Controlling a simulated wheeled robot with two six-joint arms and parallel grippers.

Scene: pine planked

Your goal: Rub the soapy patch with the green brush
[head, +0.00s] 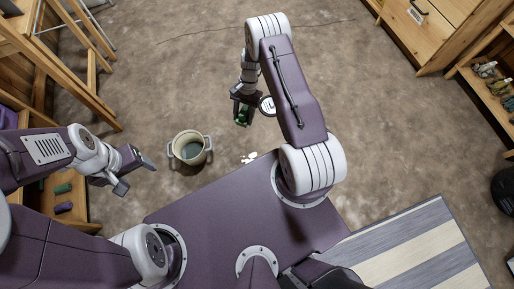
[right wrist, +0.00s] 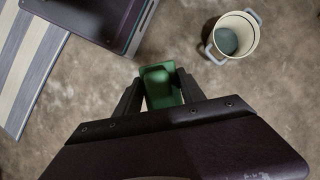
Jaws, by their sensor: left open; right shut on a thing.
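My right gripper (head: 242,121) is shut on the green brush (head: 243,113) and holds it over the brown floor; the gap to the floor is hard to judge. In the right wrist view the brush (right wrist: 157,82) is a green block between the two dark fingers. A small white patch (head: 250,158), which looks like the soapy patch, lies on the floor below the brush in the head view, close to the edge of my base. I cannot make it out in the right wrist view. My left gripper (head: 136,174) is open and empty, left of the bucket.
A cream bucket (head: 190,148) with grey handles stands between my grippers; it also shows in the right wrist view (right wrist: 235,35). A striped mat (head: 410,250) lies at right. Wooden shelves (head: 50,200) and a drawer cabinet (head: 420,30) line the sides. The floor beyond the brush is clear.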

